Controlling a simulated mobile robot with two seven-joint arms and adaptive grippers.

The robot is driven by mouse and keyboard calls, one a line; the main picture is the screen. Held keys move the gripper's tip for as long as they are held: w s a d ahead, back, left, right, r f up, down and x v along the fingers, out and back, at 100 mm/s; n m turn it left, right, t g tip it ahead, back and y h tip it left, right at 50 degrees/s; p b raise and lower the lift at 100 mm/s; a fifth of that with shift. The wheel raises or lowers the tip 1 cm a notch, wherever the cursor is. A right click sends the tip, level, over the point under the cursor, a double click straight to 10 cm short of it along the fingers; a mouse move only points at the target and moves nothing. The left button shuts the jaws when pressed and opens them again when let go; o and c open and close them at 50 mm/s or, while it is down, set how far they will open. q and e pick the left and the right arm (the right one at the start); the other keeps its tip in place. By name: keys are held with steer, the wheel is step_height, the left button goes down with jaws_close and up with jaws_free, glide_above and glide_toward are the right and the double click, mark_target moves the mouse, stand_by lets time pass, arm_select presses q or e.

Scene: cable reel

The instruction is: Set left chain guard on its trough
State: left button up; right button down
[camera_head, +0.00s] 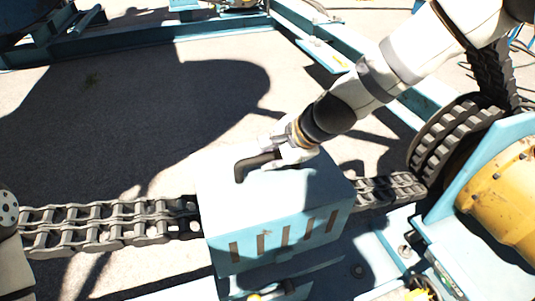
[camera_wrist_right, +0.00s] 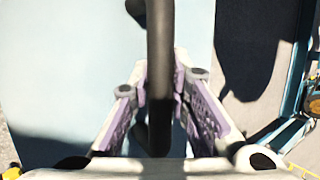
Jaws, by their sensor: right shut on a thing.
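The chain guard (camera_head: 275,195) is a light blue box with a row of slots in its front side and a black handle (camera_head: 250,163) on top. It straddles the line of the chain (camera_head: 110,220), hiding the chain's middle part. My right gripper (camera_head: 279,156) is shut on the handle; in the right wrist view the dark handle bar (camera_wrist_right: 160,60) runs between its fingers (camera_wrist_right: 160,95). The guard's pale blue top (camera_wrist_right: 60,60) shows below them. The trough is mostly hidden under the guard, and I cannot tell whether the guard touches it. My left gripper is not in view.
A chain-wrapped reel (camera_head: 445,135) and a yellow motor housing (camera_head: 505,205) stand at the right on blue framework. Blue beams (camera_head: 150,40) cross the back. Open concrete floor (camera_head: 110,130) lies behind the chain at left.

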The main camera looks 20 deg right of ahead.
mark_target(270, 174)
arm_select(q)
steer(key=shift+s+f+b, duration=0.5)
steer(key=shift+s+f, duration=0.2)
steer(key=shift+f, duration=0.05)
arm_select(e)
steer(key=shift+w+f, duration=0.15)
steer(key=shift+f, duration=2.7)
steer(key=c, duration=1.5)
jaws_free()
